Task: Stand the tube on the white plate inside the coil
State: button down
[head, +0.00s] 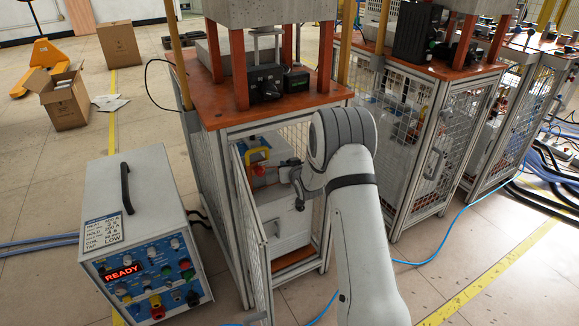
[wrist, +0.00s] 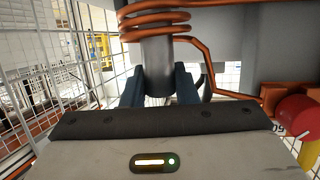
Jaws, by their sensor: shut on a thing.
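In the wrist view, the tube (wrist: 157,72) is a plain grey cylinder, roughly upright. My gripper (wrist: 158,84) is shut on it, with a dark blue finger on each side. Copper turns of the coil (wrist: 160,24) cross in front of the tube's upper part. I cannot tell whether the tube is within the coil or behind it. In the head view, my gripper (head: 268,171) reaches into the open mesh cabinet (head: 218,165); tube and coil are not clear there.
Copper pipe (wrist: 225,92) runs from the coil to the right, near a red cylinder (wrist: 296,114). Mesh walls (wrist: 88,50) close in on the left. In the head view, the open mesh door (head: 250,225) stands left of my arm. A power unit (head: 137,235) reads READY.

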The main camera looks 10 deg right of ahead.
jog(key=shift+f+b, duration=0.35)
jog(key=shift+b, duration=0.05)
jog(key=c, duration=1.1)
grip_release()
jog(key=shift+c, duration=0.2)
jog(key=shift+r, duration=0.15)
jog(key=shift+r+p, duration=0.3)
jog(key=shift+p, duration=0.15)
jog(key=s+r+g, duration=0.4)
jog(key=s+r, duration=0.1)
jog(key=s, duration=1.1)
jog(key=s+r+m+g+h+p, duration=0.1)
jog(key=s+r+g, duration=0.3)
jog(key=s, duration=1.3)
jog(key=s+r+g+p, duration=0.1)
jog(key=s+r+g, duration=0.4)
jog(key=s, duration=1.1)
notch_tip(320, 180, up, 2)
jog(key=shift+s+h, duration=0.35)
jog(key=shift+h, duration=0.05)
